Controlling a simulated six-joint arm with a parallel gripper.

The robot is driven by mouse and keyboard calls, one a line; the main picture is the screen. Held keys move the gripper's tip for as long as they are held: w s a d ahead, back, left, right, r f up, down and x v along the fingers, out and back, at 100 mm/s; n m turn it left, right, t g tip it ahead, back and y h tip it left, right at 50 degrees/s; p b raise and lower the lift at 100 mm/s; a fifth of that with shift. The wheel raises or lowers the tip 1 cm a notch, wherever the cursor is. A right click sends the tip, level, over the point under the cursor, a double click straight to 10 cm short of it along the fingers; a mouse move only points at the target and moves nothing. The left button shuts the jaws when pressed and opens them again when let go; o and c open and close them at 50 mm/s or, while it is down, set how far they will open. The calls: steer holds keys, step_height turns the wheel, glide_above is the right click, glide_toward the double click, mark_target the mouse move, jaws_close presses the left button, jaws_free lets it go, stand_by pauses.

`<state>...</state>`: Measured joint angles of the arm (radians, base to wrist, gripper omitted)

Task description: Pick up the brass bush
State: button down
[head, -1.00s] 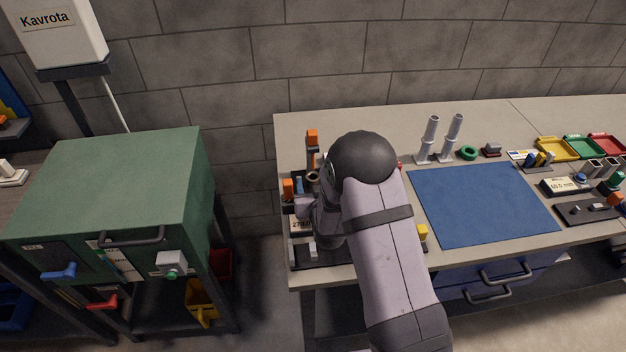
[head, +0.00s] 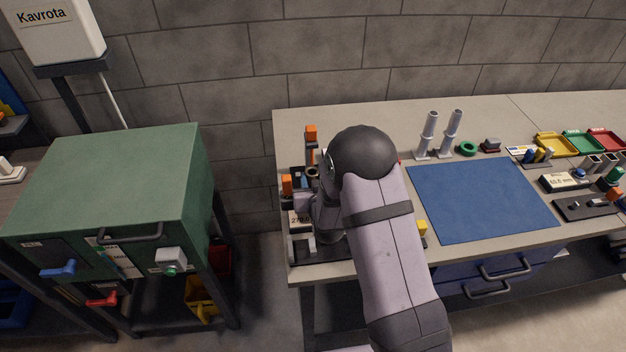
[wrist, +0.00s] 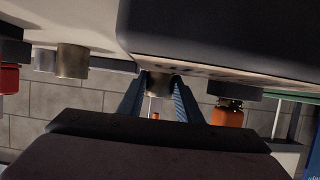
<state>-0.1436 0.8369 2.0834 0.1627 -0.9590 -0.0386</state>
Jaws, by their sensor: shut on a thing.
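In the wrist view, which looks upside down, my gripper (wrist: 158,97) has its two blue fingers closed on a small brass bush (wrist: 158,82). The bush sits between the fingertips, close to the pale surface at the top of that picture. I cannot tell whether it still touches that surface. A second brass-coloured cylinder (wrist: 72,62) stands apart to the left, beside a grey one. In the head view my own arm covers the fingertips and the held bush.
An orange part (wrist: 227,114) is right of the fingers in the wrist view, and a red one (wrist: 8,78) is far left. The head view shows a blue mat (head: 482,200) clear on the bench, grey tubes (head: 428,135) behind it, and a green cabinet (head: 110,185) left.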

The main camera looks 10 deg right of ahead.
steer(key=shift+r+b, duration=0.3)
steer(key=shift+r, duration=0.1)
steer(key=s+b, duration=0.2)
steer(key=s, duration=0.5)
steer(key=shift+s+b, duration=0.4)
step_height(320, 180, up, 14)
steer(key=shift+r+p, duration=0.15)
steer(key=shift+p, duration=0.15)
